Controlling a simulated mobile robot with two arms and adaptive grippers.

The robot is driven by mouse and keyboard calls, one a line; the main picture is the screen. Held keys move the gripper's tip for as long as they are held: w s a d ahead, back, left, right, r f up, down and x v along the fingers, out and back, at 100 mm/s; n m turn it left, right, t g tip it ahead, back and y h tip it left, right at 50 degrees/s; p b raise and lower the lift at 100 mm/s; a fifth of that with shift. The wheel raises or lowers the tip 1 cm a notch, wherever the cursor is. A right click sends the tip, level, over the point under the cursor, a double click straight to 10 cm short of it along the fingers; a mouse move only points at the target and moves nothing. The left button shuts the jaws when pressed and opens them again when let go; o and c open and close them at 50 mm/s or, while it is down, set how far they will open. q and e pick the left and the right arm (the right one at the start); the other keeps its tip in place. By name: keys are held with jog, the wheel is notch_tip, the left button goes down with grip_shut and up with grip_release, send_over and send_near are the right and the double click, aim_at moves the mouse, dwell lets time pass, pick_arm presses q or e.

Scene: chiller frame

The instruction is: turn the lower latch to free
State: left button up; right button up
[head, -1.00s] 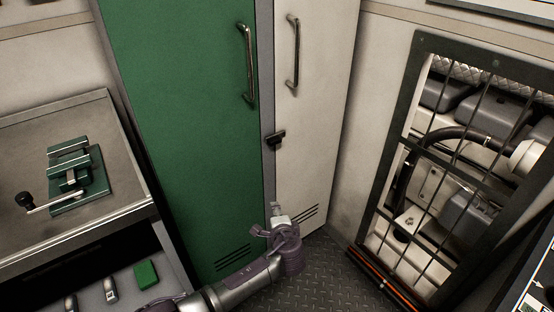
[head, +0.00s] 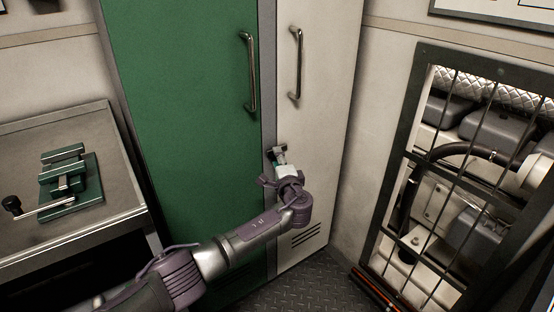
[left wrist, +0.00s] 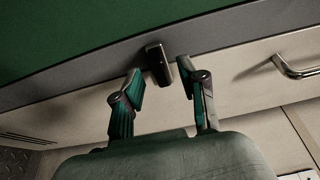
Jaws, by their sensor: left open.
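The dark latch (head: 276,149) sits on the grey strip between the green door (head: 185,120) and the white door (head: 310,130), below the two handles. It also shows in the left wrist view (left wrist: 157,64) as a small dark block. My left gripper (head: 281,160) is at the latch in the head view and partly covers it. In the left wrist view its two teal fingers (left wrist: 160,76) are open, with the latch between or just beyond their tips. I cannot tell whether they touch it. My right gripper is not in view.
Metal handles stand out from the green door (head: 249,75) and the white door (head: 296,62). A bench (head: 110,140) with a green vise (head: 66,180) is at left. A barred frame (head: 405,150) over machinery is at right. Treaded floor (head: 310,275) is clear below.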

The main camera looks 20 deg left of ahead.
pick_arm(q)
jog(key=shift+x, duration=0.95)
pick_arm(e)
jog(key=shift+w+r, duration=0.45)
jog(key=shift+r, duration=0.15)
pick_arm(q)
jog(key=shift+c, duration=0.2)
grip_shut()
